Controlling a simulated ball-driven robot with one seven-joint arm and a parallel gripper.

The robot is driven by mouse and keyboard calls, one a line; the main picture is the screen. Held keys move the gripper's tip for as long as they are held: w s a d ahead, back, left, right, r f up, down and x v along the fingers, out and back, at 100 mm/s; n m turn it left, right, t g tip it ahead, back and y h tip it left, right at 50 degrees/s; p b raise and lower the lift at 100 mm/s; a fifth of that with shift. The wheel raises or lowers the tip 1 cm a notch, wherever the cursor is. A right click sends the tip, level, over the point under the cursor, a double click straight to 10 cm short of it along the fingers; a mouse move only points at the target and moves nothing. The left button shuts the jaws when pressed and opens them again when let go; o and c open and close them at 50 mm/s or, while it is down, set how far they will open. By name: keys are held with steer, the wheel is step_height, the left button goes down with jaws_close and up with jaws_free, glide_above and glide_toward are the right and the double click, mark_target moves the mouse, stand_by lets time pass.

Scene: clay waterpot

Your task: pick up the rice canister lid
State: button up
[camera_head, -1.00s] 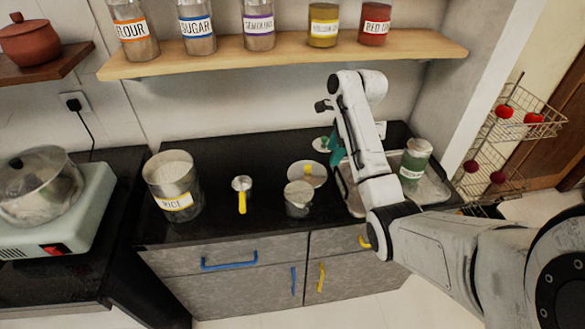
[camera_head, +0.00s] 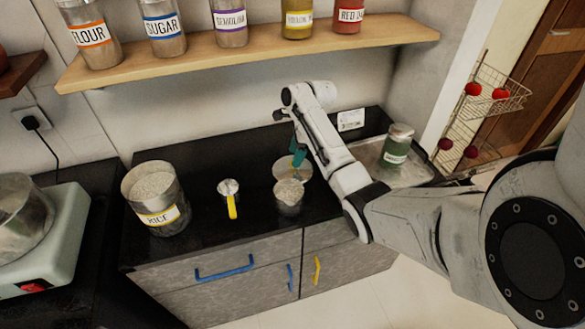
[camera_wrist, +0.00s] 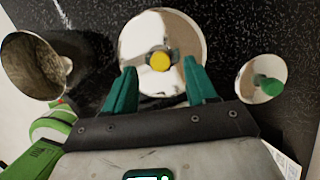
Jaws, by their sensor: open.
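The rice canister lid is a round shiny steel disc (camera_wrist: 140,38) with a yellow knob (camera_wrist: 160,61). In the head view the lid (camera_head: 282,167) lies on the black counter, behind a metal cup (camera_head: 289,197). My gripper (camera_wrist: 160,74) is open, with its teal fingers on either side of the knob in the wrist view. In the head view the gripper (camera_head: 299,156) is over the lid and partly covers it. I cannot tell whether the fingers touch it. The open rice canister (camera_head: 156,215), labelled RICE, stands at the left.
The metal cup (camera_wrist: 38,68) is left of the lid in the wrist view. A smaller lid with a green knob (camera_wrist: 266,84) is at its right. A yellow-handled scoop (camera_head: 231,200), a green jar (camera_head: 396,146) and a jar shelf (camera_head: 250,52) are around.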

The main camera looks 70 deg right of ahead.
mark_target(283, 169)
steer(key=shift+x, duration=1.55)
jaws_close()
